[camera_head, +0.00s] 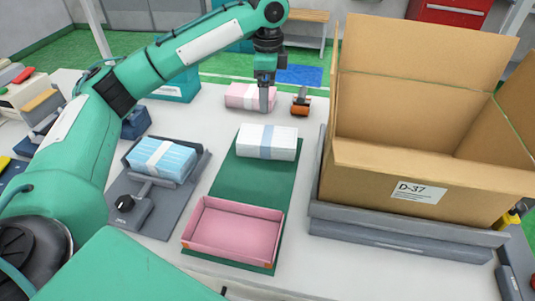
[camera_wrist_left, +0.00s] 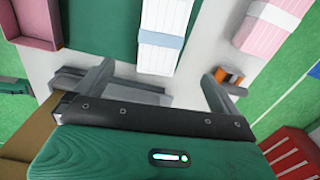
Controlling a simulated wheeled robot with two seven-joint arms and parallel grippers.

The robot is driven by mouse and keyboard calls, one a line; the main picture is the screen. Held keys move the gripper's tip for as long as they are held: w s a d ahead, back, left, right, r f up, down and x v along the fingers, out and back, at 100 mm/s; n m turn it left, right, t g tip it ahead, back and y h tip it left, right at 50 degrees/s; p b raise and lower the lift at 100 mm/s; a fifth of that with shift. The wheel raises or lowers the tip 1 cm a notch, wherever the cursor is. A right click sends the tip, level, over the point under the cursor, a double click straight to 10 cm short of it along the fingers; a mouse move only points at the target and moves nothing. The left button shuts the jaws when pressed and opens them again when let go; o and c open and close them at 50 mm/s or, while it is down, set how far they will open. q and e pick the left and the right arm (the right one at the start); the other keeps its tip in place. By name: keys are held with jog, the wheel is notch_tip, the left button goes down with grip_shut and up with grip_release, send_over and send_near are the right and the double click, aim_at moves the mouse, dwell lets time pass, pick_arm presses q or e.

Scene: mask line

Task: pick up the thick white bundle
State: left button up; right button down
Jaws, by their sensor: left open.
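The thick white bundle (camera_head: 267,142) has a pale blue band round its middle and lies flat at the far end of a dark green mat (camera_head: 250,185). The bundle also shows in the left wrist view (camera_wrist_left: 161,58), at the top, beyond and between my fingers. My left gripper (camera_head: 265,98) points down behind the bundle, near a pink bundle. In the wrist view the left gripper's (camera_wrist_left: 156,88) fingers stand wide apart, with nothing between them. My right gripper is not in view.
A pink tray (camera_head: 236,232) sits at the mat's near end. A blue bundle (camera_head: 162,160) lies on a grey scale to the left. A pink bundle (camera_head: 240,96) and an orange-and-black object (camera_head: 301,103) lie behind. A large open carton (camera_head: 420,190) stands right.

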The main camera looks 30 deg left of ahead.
aim_at(267, 135)
pick_arm(q)
notch_tip(267, 135, down, 16)
jog(key=b, duration=0.3)
jog(key=shift+w+a+b, duration=0.1)
jog(key=shift+a+b, duration=0.05)
jog(key=shift+b, duration=0.25)
jog(key=shift+f, duration=0.5)
jog(key=shift+c, duration=1.1)
jog(key=c, duration=0.7)
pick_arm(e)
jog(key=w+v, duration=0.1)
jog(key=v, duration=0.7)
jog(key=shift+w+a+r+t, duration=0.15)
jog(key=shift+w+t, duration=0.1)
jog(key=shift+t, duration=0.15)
